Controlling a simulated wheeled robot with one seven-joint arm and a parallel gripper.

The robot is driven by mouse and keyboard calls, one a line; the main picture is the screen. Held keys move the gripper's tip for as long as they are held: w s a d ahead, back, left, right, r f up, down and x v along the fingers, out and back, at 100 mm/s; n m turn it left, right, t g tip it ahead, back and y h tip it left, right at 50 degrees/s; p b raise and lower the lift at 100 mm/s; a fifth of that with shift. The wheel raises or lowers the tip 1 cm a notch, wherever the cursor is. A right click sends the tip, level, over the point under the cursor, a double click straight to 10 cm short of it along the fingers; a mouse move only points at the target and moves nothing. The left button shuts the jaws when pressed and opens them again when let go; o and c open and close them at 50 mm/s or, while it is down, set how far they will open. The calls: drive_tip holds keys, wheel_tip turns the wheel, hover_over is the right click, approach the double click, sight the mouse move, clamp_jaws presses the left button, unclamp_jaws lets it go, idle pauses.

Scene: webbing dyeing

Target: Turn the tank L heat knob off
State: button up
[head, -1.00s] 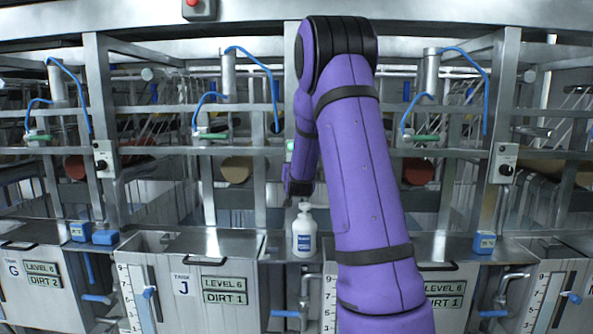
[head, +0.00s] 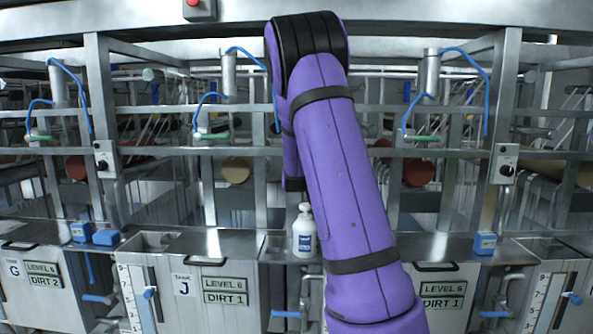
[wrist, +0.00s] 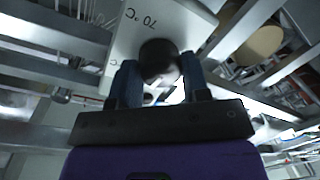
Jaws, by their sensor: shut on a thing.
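In the wrist view a round black heat knob (wrist: 158,60) sits on a pale control panel (wrist: 190,22) with an upside-down "70 °C" mark beside it. My gripper (wrist: 162,80) has its two dark fingers on either side of the knob and is shut on it. The tank's letter does not show in the wrist view. In the head view my purple arm hides the knob, its panel and most of my gripper. A tank with a "LEVEL 6 / DIRT 1" plate (head: 443,295) shows right of my arm; its letter is hidden.
A white pump bottle (head: 304,232) stands on the ledge just left of my arm. Other knob boxes sit on the posts at left (head: 105,159) and right (head: 504,163). Metal rails and blue hoses surround the arm. Tank J (head: 184,285) is at left.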

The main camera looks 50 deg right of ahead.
drive_tip(key=shift+n, duration=0.5)
drive_tip(key=o, duration=0.9)
drive_tip(key=v, duration=1)
drive_tip(key=shift+s+a, duration=0.2)
drive_tip(key=shift+a, duration=0.15)
